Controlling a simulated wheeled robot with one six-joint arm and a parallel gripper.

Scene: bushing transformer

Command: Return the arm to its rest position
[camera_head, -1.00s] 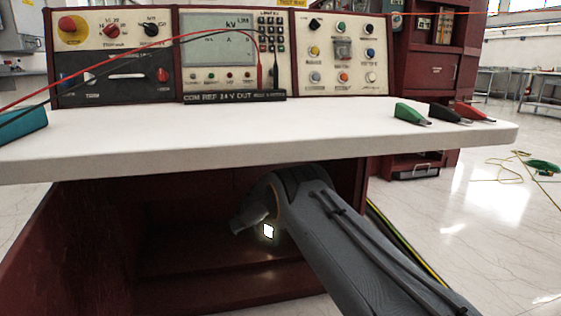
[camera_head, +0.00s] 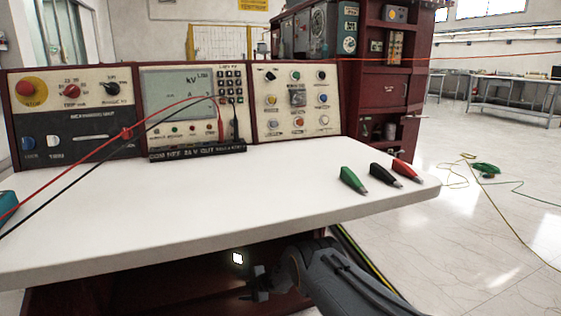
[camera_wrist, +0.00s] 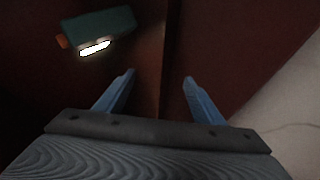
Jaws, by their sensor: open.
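My gripper (camera_wrist: 158,80) shows in the wrist view with its two blue fingers spread apart and nothing between them. It faces the dark red inside of the desk. In the head view my arm is at the bottom, below the front edge of the white tabletop. My gripper (camera_head: 250,287) is there in shadow under the tabletop, and its fingers are hard to make out.
The white tabletop (camera_head: 200,205) overhangs my arm. Green (camera_head: 352,180), black (camera_head: 382,174) and red (camera_head: 406,170) clips lie at its right end. A control panel (camera_head: 190,110) stands behind. A dark box with a lit strip (camera_wrist: 98,32) is near my gripper. Open floor lies right.

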